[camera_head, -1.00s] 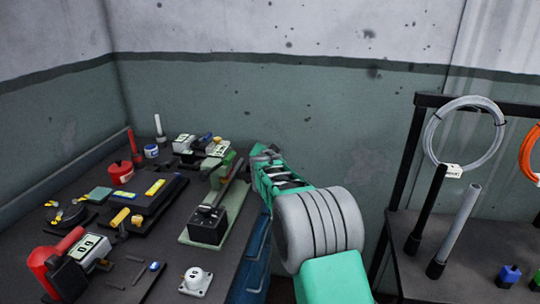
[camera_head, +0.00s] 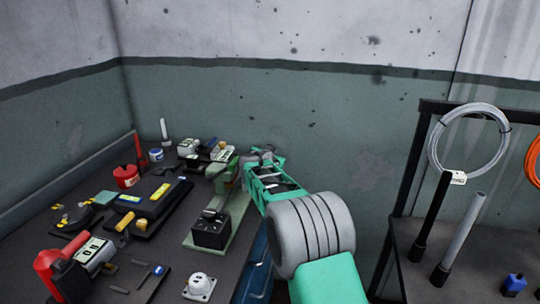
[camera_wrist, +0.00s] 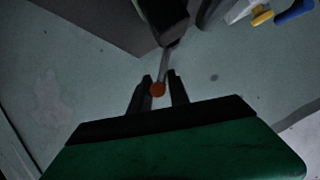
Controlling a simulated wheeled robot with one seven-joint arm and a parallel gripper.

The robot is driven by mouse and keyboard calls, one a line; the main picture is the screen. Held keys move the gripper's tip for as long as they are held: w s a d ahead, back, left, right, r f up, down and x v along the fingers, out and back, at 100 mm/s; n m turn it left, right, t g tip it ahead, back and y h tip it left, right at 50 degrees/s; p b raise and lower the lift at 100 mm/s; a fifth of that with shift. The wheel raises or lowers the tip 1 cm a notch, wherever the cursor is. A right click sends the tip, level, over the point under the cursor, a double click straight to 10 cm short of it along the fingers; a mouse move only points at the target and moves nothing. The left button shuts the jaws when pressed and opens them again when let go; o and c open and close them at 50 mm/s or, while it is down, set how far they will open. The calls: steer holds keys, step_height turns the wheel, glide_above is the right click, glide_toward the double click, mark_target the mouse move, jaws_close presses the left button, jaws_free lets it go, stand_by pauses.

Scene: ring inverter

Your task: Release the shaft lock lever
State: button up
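A fixture on a pale green base plate (camera_head: 238,228) stands near the right edge of the bench, with a black block (camera_head: 211,230) at its front. I take it to carry the lock lever. In the wrist view a thin grey lever (camera_wrist: 167,60) runs from a dark block and ends in an orange-red ball knob (camera_wrist: 158,89). My gripper (camera_wrist: 160,78) has its two dark fingers on either side of the knob. A gap shows on the right side; contact on the left is unclear. In the head view my gripper (camera_head: 252,163) is beside the fixture, its fingertips hard to see.
Left of the fixture are a black case with yellow parts (camera_head: 160,200), a red can (camera_head: 125,176), a red tool (camera_head: 50,272) and a white round part (camera_head: 199,286). A rack with a grey cable coil (camera_head: 468,140) stands at right. Space above the bench is open.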

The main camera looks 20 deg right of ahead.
steer(key=o, duration=0.3)
steer(key=shift+o, duration=0.2)
steer(key=v, duration=0.7)
steer(key=shift+s+a+r, duration=0.15)
steer(key=shift+s+a, duration=0.05)
steer(key=shift+s, duration=0.15)
steer(key=shift+c, duration=0.3)
